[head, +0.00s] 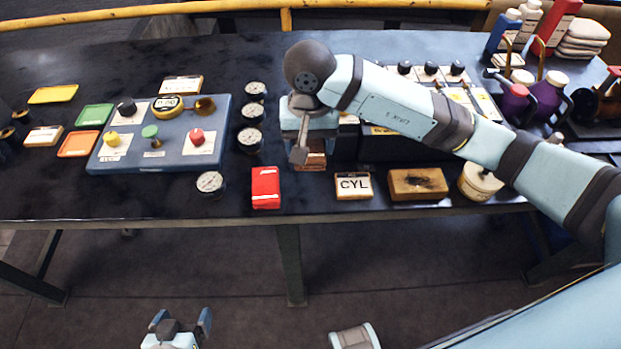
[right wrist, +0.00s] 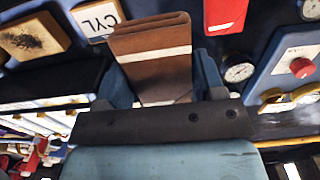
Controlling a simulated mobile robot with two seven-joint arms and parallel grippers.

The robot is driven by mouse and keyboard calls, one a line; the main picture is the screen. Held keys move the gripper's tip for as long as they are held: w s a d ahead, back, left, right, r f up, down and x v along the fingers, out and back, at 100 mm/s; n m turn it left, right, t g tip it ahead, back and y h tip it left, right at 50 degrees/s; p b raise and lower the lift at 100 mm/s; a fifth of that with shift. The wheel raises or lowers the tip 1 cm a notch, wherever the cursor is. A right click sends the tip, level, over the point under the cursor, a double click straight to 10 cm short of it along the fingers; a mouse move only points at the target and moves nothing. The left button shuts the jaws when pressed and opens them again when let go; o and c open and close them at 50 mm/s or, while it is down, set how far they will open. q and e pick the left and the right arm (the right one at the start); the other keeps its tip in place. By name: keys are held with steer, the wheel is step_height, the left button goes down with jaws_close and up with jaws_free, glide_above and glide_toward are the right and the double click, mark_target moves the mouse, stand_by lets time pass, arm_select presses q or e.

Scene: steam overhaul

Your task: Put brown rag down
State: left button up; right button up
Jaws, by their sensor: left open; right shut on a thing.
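The brown rag (right wrist: 152,42) is a folded brown cloth block with a white stripe. In the right wrist view it sits between the two blue fingers of my right gripper (right wrist: 160,80), which is shut on it. In the head view my right gripper (head: 303,142) points down over the middle of the bench, and a small part of the rag (head: 313,160) shows beneath it. Whether the rag touches the bench top is hard to tell. My left gripper (head: 180,325) is open and empty, low in front of the bench.
A red box (head: 265,188), a CYL block (head: 353,185) and a stained wooden block (head: 418,184) line the dark bench's (head: 235,200) front. Several gauges (head: 250,138) stand left of the gripper, beside a blue panel (head: 180,152). Bare bench lies between the red box and CYL block.

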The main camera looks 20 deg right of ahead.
mark_target(310, 187)
step_height(310, 187, down, 12)
steer(key=shift+r, duration=0.2)
steer(key=shift+f, duration=0.2)
steer(key=o, duration=0.9)
steer(key=shift+c, duration=0.2)
steer(key=shift+r, duration=0.1)
step_height(310, 187, up, 12)
steer(key=shift+r, duration=0.1)
